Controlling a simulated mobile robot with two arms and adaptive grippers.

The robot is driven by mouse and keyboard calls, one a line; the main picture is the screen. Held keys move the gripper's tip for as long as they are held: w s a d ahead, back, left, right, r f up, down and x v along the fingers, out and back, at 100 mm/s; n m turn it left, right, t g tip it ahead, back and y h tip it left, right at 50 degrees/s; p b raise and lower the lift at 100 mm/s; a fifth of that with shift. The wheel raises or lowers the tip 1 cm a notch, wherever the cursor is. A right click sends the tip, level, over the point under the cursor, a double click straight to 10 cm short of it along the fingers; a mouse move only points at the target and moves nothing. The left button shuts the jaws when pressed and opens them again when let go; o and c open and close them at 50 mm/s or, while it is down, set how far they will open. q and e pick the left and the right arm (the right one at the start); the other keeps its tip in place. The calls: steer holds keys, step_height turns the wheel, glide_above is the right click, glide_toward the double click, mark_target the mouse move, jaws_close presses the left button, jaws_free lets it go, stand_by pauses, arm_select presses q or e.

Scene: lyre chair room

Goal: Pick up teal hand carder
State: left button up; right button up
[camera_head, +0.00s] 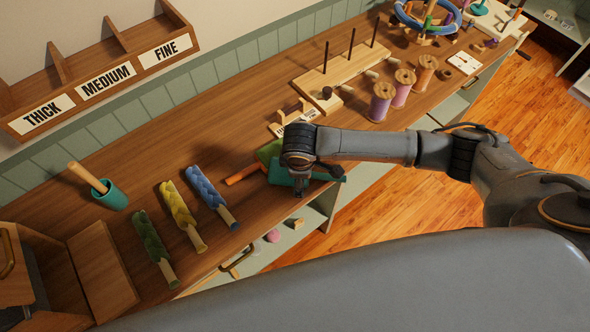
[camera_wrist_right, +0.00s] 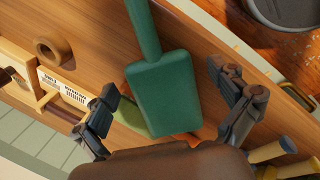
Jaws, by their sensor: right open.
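The teal hand carder (camera_head: 279,176) lies on the wooden counter near its front edge, partly hidden by my right gripper in the head view. In the right wrist view the carder (camera_wrist_right: 163,92) shows its flat paddle, with the handle running up to the top edge. My right gripper (camera_head: 300,188) is over the carder. In the wrist view my right gripper (camera_wrist_right: 175,108) is open, with one finger on each side of the paddle and visible space between. My left gripper is not in view.
A green carder (camera_head: 268,151) with an orange handle (camera_head: 245,173) lies beside and partly behind the teal one. Yarn-wrapped rolls (camera_head: 207,187) lie left, near a teal cup (camera_head: 109,197). A small wooden holder (camera_head: 296,117) stands behind; thread spools (camera_head: 382,101) stand right.

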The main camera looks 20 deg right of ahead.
steer(key=shift+w+f, duration=0.1)
steer(key=shift+f, duration=0.2)
steer(key=c, duration=1.3)
steer(key=shift+c, duration=0.4)
steer(key=shift+r, duration=0.15)
